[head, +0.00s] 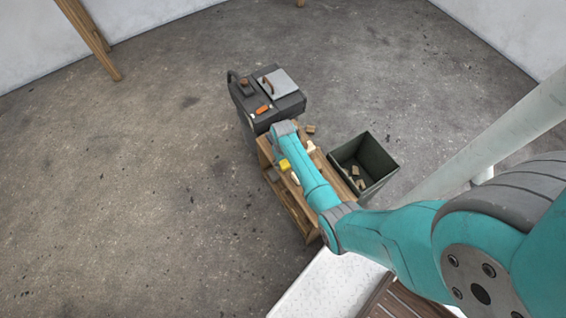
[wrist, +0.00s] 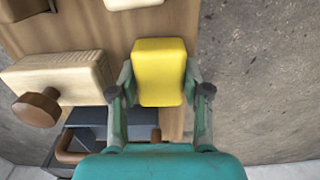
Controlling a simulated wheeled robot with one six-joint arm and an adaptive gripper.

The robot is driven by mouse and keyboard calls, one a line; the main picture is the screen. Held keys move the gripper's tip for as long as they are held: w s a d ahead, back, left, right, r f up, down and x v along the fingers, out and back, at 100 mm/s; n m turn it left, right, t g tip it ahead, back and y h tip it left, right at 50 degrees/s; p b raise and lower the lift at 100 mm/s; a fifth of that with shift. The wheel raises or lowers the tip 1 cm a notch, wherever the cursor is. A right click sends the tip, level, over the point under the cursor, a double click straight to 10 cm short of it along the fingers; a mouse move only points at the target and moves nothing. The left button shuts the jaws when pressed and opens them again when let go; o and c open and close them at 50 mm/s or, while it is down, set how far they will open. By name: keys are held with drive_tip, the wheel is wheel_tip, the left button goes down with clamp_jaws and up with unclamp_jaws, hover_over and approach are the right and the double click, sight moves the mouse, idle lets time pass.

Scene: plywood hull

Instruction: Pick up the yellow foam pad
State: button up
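The yellow foam pad (wrist: 159,72) is a rounded block in the upper middle of the wrist view, over the wooden bench. My gripper (wrist: 159,78) has one finger on each side of it, and both fingertips appear to touch its sides. The pad also shows in the head view (head: 284,165) as a small yellow patch left of my arm. My arm hides the fingers there. I cannot tell whether the pad rests on the bench or is just above it.
The wooden bench (head: 266,152) holds a pale block with a brown knob (wrist: 62,78) beside my gripper. A dark toolbox (head: 262,119) stands beyond the bench. A dark green bin (head: 382,151) with wooden pieces is at the right. Open floor lies left.

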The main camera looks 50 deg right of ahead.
drive_tip(key=shift+c, duration=0.4)
drive_tip(key=shift+r, duration=5)
